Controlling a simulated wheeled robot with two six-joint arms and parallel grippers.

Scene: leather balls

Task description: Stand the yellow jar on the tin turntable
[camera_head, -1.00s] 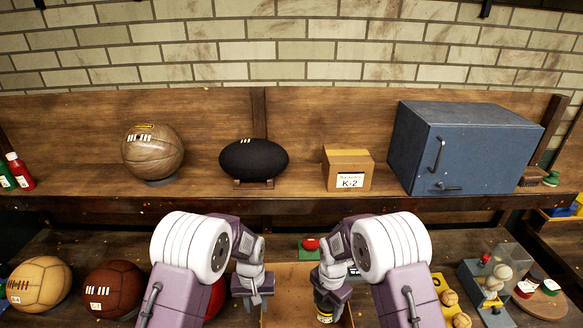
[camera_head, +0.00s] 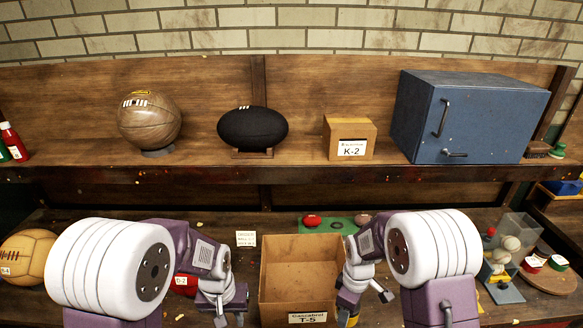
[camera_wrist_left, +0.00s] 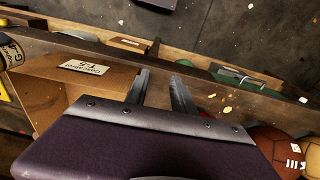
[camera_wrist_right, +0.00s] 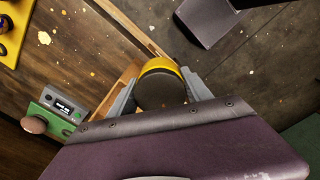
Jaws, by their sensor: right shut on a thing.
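The yellow jar (camera_wrist_right: 162,68), with a yellow rim and dark end, is between the fingers of my right gripper (camera_wrist_right: 158,88), which is shut on it. My left gripper (camera_wrist_left: 161,80) is open and empty, left of the box in the head view (camera_head: 221,312).
The open cardboard box (camera_head: 308,318), labelled T-5, stands between my grippers. Baseballs on a stand (camera_head: 500,268) and a clear container (camera_head: 519,229) stand just left of the turntable. A green mat (camera_head: 335,224) lies behind. The blue cabinet (camera_head: 465,115) is on the shelf above.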

